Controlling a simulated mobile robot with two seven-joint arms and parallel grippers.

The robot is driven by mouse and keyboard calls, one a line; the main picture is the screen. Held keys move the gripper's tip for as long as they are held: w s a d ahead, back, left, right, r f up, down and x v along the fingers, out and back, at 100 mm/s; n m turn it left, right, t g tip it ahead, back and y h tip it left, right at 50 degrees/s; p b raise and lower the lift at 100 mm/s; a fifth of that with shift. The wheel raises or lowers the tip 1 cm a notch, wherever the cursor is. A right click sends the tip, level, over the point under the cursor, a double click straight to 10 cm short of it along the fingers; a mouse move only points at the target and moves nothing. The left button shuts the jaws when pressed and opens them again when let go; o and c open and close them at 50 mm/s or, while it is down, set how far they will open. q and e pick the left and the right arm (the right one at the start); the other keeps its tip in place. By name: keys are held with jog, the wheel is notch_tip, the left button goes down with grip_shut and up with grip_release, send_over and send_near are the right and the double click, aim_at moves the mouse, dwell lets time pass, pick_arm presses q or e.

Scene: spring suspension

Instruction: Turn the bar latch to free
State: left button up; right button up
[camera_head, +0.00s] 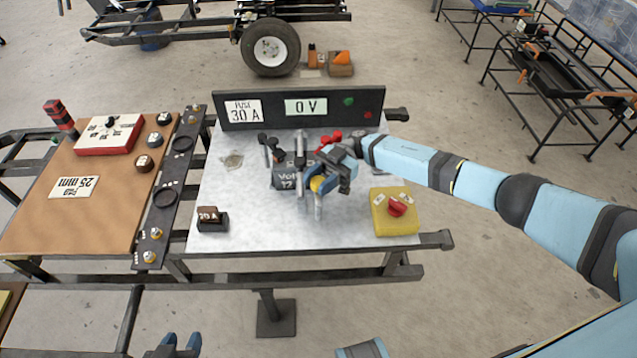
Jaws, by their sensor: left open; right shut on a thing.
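A grey battery box (287,182) marked "Volt 12" stands in the middle of the pale metal bench top. Grey upright bars stand around it, one with a dark head at its back left (267,152) and one at its front right (317,202). My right gripper (318,184) is over the battery's right front, shut on a small part there that looks like the bar latch; the jaws hide most of it, so its angle cannot be told. Red terminal pieces (332,137) show behind the gripper. My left gripper (181,342) is at the bottom edge, its blue fingers apart, empty and mostly cut off.
A black panel (272,112) reading "FUSE 30 A" and "0 V" stands behind the battery. A yellow box with a red knob (396,207) is right, and a brown 30 A fuse (209,215) front left. A brown board (72,209) with several parts lies left.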

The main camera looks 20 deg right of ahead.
pick_arm(q)
jog(key=shift+d, duration=0.1)
pick_arm(e)
jog(key=o, duration=0.9)
jog(key=shift+o, duration=0.2)
pick_arm(q)
jog(key=f+b, duration=0.1)
jog(key=b, duration=0.2)
jog(key=shift+w+d, duration=0.1)
jog(key=shift+d, duration=0.05)
pick_arm(e)
jog(key=v, duration=1.3)
jog(key=shift+w+d, duration=0.2)
jog(key=shift+d, duration=0.1)
jog(key=shift+r, duration=0.1)
